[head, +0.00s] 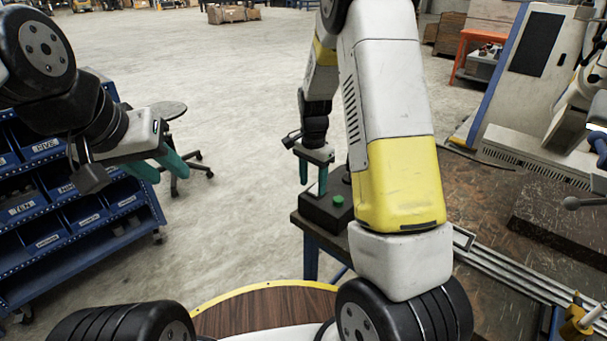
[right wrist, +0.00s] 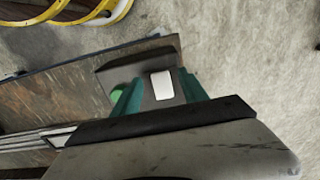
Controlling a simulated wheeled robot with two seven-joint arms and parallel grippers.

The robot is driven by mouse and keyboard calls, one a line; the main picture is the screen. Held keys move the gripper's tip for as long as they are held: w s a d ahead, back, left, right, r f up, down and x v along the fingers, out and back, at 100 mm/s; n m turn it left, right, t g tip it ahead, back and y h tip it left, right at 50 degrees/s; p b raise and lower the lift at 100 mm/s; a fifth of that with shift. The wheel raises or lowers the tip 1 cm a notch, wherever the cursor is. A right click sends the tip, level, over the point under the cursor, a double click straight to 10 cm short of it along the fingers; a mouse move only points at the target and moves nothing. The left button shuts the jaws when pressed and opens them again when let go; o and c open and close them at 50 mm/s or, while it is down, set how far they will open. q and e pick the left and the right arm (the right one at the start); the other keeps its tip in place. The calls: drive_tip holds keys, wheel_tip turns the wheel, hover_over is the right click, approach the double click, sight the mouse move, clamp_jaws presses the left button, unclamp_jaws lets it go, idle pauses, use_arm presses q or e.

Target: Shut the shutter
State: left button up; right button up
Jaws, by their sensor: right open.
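A dark control box (head: 325,212) with a green button (head: 338,200) sits on the corner of a table. My right gripper (head: 313,188) is above the box, pointing down, its teal fingers apart and empty. In the right wrist view, the box (right wrist: 110,72) lies beyond the open fingers (right wrist: 160,95). A white square (right wrist: 162,85) shows between them, and the green button (right wrist: 117,95) is partly hidden by one finger. My left gripper (head: 168,170) is in the air at the left, fingers apart and empty. I cannot make out which part is the shutter.
A blue bin rack (head: 75,235) stands at the left, with a dark stool (head: 167,110) beyond it. A large grey machine (head: 530,85) stands at the right. A metal rail (head: 520,275) runs along the brown table (head: 475,200). The pale floor between rack and table is clear.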

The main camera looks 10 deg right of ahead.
drive_tip(key=shift+f, duration=1)
clamp_jaws()
drive_tip(key=shift+w+d+r+g+y, duration=0.1)
drive_tip(key=shift+w+d+g+y, duration=0.1)
drive_tip(key=shift+g+y, duration=0.2)
drive_tip(key=shift+w+d+g+y, duration=0.1)
drive_tip(key=shift+d+g+y, duration=0.15)
drive_tip(key=shift+y, duration=0.25)
drive_tip(key=shift+w+r+g+y, duration=0.1)
drive_tip(key=shift+r+g+y, duration=0.1)
drive_tip(key=shift+g+y, duration=0.65)
unclamp_jaws()
drive_tip(key=shift+v, duration=3.95)
